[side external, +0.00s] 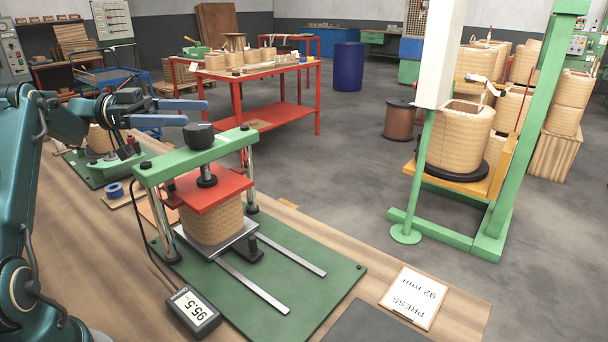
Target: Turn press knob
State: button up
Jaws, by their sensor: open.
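The press knob (199,135) is a black round knob on top of the green crossbar (177,161) of the press. Below it, a red plate (208,192) sits on a tan wound coil (212,221). My gripper (205,112) has two blue fingers pointing right, spread apart one above the other in the picture. It is at the upper left of the knob and looks empty. The lower fingertip is close to the knob in the picture; I cannot tell the depth gap. A small display (194,309) reads 95.5. A card (414,297) reads "PRESS 92 mm".
The press stands on a green base plate (325,287) with two metal rails on a wooden bench (458,305). Two chrome posts flank the coil. Another green fixture with a coil (100,139) is behind my arm. The bench's right side is mostly clear.

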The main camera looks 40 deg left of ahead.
aim_at(212, 129)
notch_tip(212, 129, down, 3)
jog(key=shift+r, duration=0.2)
jog(key=shift+d+f, duration=0.1)
jog(key=shift+f, duration=0.1)
jog(key=shift+x, duration=2.5)
jog(key=shift+c, duration=0.3)
jog(key=c, duration=1.3)
jog(key=shift+n+t+y, duration=0.3)
jog(key=shift+n+t, duration=0.1)
jog(key=shift+t, duration=0.1)
